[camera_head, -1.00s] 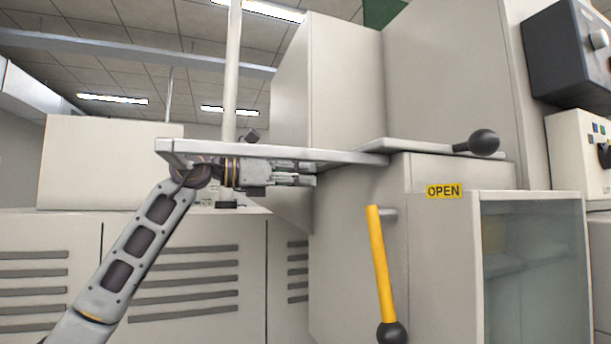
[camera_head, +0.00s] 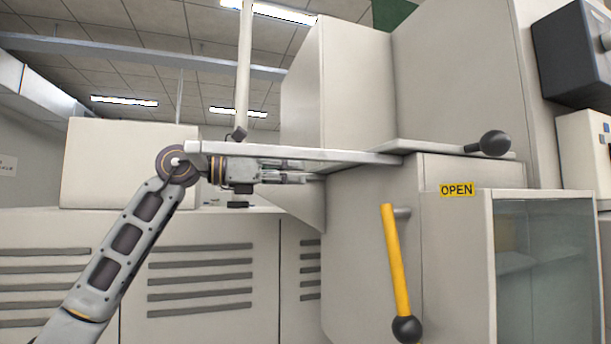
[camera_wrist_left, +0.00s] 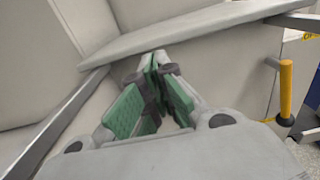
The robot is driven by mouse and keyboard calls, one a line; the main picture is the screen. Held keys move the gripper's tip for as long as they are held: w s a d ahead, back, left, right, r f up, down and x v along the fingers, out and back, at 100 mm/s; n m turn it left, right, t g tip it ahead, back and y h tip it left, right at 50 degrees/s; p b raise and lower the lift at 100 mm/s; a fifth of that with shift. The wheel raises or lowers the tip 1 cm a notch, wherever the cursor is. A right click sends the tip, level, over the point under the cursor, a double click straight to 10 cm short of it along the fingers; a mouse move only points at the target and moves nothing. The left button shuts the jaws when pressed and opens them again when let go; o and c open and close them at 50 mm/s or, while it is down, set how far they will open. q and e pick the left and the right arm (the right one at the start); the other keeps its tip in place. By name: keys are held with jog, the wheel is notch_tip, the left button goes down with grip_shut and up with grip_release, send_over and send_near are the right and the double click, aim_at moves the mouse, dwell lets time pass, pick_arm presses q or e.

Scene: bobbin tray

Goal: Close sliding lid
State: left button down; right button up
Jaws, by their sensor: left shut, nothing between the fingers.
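The sliding lid appears to be the flat light-grey plate (camera_head: 435,147) on top of the machine, with a black ball knob (camera_head: 494,143) at its right end. Its near edge also crosses the top of the left wrist view (camera_wrist_left: 190,30). A pale rail (camera_head: 300,154) sticks out leftward from the machine top. My left gripper (camera_head: 304,178) is shut and empty, just below and behind this rail, pointing right toward the machine. In the left wrist view, its green-padded fingers (camera_wrist_left: 152,65) are together, close to the lid edge; contact cannot be told. My right gripper is not in view.
A yellow handle (camera_head: 397,260) with a black ball hangs on the cabinet front, beside an OPEN label (camera_head: 457,189) and a glass-fronted box (camera_head: 545,265). Tall grey housings (camera_head: 350,95) rise behind. In the left wrist view, a rail (camera_wrist_left: 60,125) runs along the left.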

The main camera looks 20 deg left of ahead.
pick_arm(q)
jog(key=b+v, duration=0.2)
jog(key=v, duration=0.6)
jog(key=shift+a, duration=0.2)
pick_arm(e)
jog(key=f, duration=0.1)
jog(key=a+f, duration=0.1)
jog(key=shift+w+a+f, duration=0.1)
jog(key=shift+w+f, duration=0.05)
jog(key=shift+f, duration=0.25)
pick_arm(q)
jog(key=shift+f, duration=0.1)
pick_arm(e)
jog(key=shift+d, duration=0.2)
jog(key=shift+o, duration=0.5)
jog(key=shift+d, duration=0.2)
